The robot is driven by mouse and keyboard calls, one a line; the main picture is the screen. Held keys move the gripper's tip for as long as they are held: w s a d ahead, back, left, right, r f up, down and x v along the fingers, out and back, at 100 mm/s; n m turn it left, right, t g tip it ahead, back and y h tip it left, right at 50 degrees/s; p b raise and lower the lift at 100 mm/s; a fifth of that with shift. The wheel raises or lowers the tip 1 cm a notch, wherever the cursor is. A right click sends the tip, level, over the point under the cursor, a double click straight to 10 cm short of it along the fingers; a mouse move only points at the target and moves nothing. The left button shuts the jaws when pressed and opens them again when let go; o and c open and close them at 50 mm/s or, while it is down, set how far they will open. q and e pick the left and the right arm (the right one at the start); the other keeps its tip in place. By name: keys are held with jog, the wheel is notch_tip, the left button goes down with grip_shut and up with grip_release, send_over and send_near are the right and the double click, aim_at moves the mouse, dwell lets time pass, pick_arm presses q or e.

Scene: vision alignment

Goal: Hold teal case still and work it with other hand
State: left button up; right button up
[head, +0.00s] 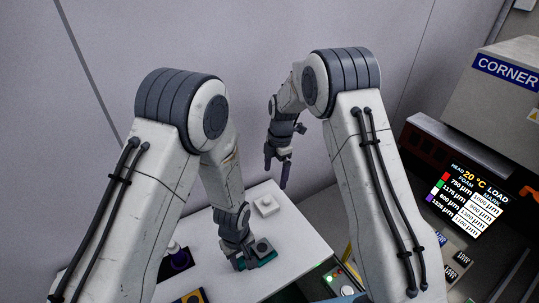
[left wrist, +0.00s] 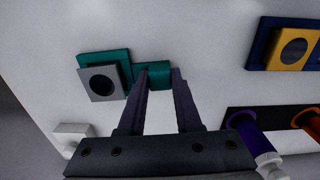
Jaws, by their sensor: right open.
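The teal case (head: 266,262) lies on the white table below my left gripper (head: 241,262). In the left wrist view the teal case (left wrist: 122,57) has a grey square plate with a dark round opening, and a narrower teal tab at its right. My right gripper (head: 277,173) is open and empty, up in the air behind the table's far edge, apart from the case.
A small white block (head: 266,205) sits on the white table (head: 300,240) behind the case. A purple cylinder (left wrist: 244,135) and a blue and yellow case (left wrist: 292,50) lie to the side. A lit display panel (head: 470,200) stands at the right.

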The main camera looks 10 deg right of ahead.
pick_arm(q)
jog(key=o, duration=0.4)
jog(key=shift+o, duration=0.2)
jog(key=shift+r, duration=0.1)
